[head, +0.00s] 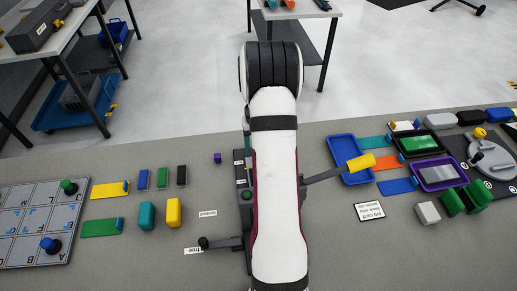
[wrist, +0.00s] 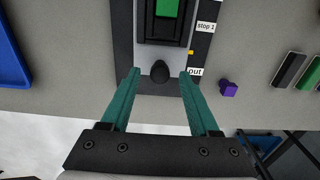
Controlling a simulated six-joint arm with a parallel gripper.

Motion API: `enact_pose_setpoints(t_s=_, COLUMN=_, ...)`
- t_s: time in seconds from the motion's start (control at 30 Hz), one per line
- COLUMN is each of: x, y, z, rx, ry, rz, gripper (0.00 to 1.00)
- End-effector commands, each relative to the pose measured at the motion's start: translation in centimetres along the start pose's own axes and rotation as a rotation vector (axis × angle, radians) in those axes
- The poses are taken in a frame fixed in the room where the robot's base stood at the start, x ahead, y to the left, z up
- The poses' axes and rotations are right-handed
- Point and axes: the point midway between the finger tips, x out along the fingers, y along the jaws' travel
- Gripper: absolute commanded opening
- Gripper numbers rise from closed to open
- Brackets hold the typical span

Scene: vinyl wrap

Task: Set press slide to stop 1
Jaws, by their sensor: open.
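The press slide (wrist: 178,34) shows in the wrist view as a dark carriage with a green piece (wrist: 167,8) in it, and a dark round knob (wrist: 160,71) at its near end. A small yellow mark (wrist: 191,52) sits at its right edge, between the label "stop 1" (wrist: 206,27) and the label "out" (wrist: 195,71). My gripper (wrist: 160,75) is open, with one teal fingertip on each side of the knob and a visible gap to each. In the head view my arm hides the gripper and most of the press.
A lever with a yellow grip (head: 361,162) sticks out right of the press. A black-knobbed handle (head: 205,243) is at its left, by the labels "locked" (head: 207,213) and "free". A purple cube (wrist: 229,89) lies near the slide. Blocks and trays (head: 440,174) fill both sides.

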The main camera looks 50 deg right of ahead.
Motion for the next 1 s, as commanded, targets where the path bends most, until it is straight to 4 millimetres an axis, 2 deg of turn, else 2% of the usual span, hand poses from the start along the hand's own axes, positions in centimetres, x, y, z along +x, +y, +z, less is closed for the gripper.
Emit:
enact_pose_setpoints(t_s=0.1, x=0.71, y=0.01, z=0.00, rx=0.000, ry=0.000, rz=0.000, gripper=0.62)
enact_pose_setpoints(t_s=0.37, x=0.81, y=0.01, z=-0.01, rx=0.000, ry=0.001, rz=0.000, gripper=0.60)
enact_pose_setpoints(t_s=0.7, x=0.77, y=0.01, z=-0.02, rx=0.001, ry=0.001, rz=0.000, gripper=0.00)
enact_pose_setpoints(t_s=1.0, x=0.75, y=0.01, z=-0.02, rx=0.001, ry=0.001, rz=0.000, gripper=0.00)
